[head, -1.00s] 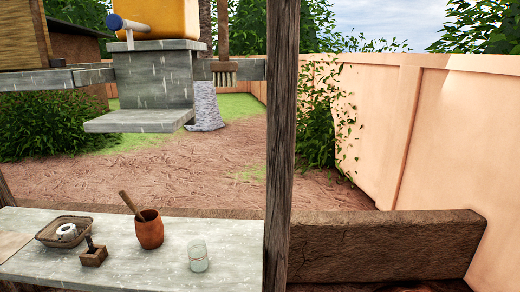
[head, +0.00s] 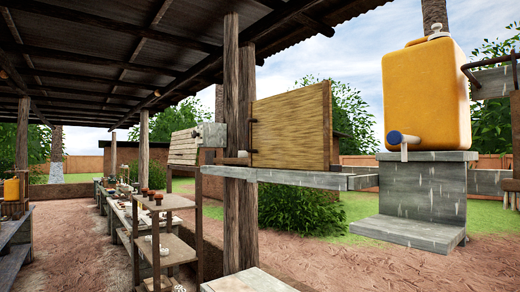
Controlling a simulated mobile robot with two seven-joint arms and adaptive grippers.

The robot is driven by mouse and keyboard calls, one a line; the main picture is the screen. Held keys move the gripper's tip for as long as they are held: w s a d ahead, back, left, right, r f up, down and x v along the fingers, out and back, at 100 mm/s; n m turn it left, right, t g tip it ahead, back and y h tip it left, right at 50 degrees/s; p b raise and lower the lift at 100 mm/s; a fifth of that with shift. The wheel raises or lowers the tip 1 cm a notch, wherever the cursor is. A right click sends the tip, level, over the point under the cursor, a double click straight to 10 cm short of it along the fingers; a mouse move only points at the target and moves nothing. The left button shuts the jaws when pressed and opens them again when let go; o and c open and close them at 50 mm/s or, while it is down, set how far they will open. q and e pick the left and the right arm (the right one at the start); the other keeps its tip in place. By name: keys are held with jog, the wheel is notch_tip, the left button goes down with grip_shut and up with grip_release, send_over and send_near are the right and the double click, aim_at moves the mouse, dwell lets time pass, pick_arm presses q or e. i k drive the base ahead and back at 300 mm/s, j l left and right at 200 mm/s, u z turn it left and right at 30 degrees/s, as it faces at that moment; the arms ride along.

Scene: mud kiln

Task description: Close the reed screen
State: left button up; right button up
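A straw-coloured panel of fine reed-like strips (head: 288,128), which looks like the reed screen, stands upright right of the middle in the head view. It forms the front of a box-like shape with a plain wooden side at its right edge. It rests on or just above a grey plank ledge (head: 290,178), beside a dark wooden post (head: 240,125). A dark fitting shows at its left edge. I cannot tell whether the screen is open or shut. Neither of my grippers is in view.
A yellow water container (head: 425,95) with a blue tap stands on a grey stone block (head: 425,190) at right. A wooden shelf rack (head: 165,240) and long benches with pots (head: 122,205) are at left. Bare earth lies open at front left (head: 65,250).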

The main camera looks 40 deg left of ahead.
aim_at(292, 130)
jog(key=k+j+u, duration=0.1)
jog(key=u, duration=1)
jog(key=i+j, duration=0.05)
